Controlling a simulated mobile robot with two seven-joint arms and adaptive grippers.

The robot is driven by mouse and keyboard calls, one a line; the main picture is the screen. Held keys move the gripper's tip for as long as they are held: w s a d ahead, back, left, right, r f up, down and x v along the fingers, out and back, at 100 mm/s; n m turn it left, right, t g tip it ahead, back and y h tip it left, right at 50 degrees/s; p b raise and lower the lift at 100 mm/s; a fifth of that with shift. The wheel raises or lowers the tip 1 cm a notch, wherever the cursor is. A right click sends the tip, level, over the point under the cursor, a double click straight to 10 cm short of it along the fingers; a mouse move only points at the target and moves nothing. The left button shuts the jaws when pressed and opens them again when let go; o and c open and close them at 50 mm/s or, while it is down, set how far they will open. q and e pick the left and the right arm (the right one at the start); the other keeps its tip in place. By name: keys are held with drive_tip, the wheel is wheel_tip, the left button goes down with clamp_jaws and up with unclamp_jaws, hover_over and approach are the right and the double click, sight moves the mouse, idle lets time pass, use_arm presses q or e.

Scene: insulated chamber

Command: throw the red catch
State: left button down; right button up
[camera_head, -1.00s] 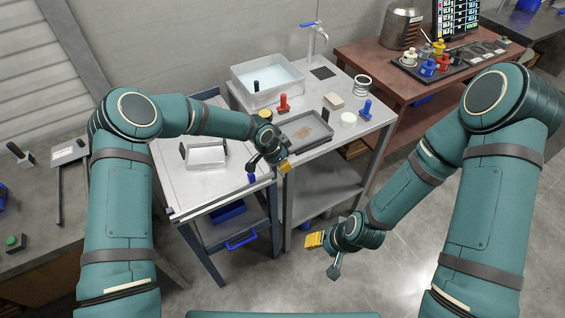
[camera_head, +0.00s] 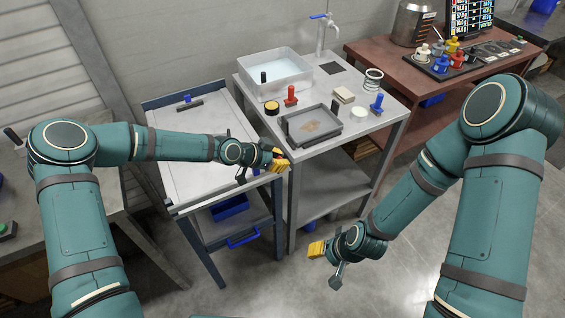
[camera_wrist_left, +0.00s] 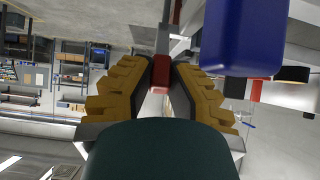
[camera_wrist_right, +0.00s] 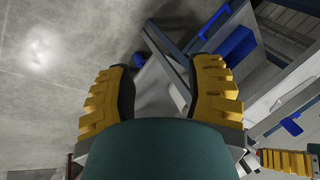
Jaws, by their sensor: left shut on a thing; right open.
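My left gripper (camera_head: 280,161) is at the right front corner of the grey trolley (camera_head: 195,186), next to the workbench. Its yellow fingers are shut on the red catch (camera_wrist_left: 161,72). The catch shows as a small red block with a grey bar above it in the left wrist view, and only a sliver of red (camera_head: 277,152) shows in the head view. A large blue block (camera_wrist_left: 243,35) is close beside the fingers. My right gripper (camera_head: 316,249) is open and empty, low in front of the workbench, over the floor.
The workbench (camera_head: 372,137) holds a water basin (camera_head: 273,72), a grey tray (camera_head: 312,126), a red-handled piece (camera_head: 290,95) and a blue-handled piece (camera_head: 377,103). A brown table (camera_head: 400,65) with coloured pieces stands behind right. The floor at front right is clear.

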drive_tip(key=shift+s+f+b, duration=0.3)
drive_tip(key=shift+f+b, duration=0.35)
drive_tip(key=shift+f, duration=0.2)
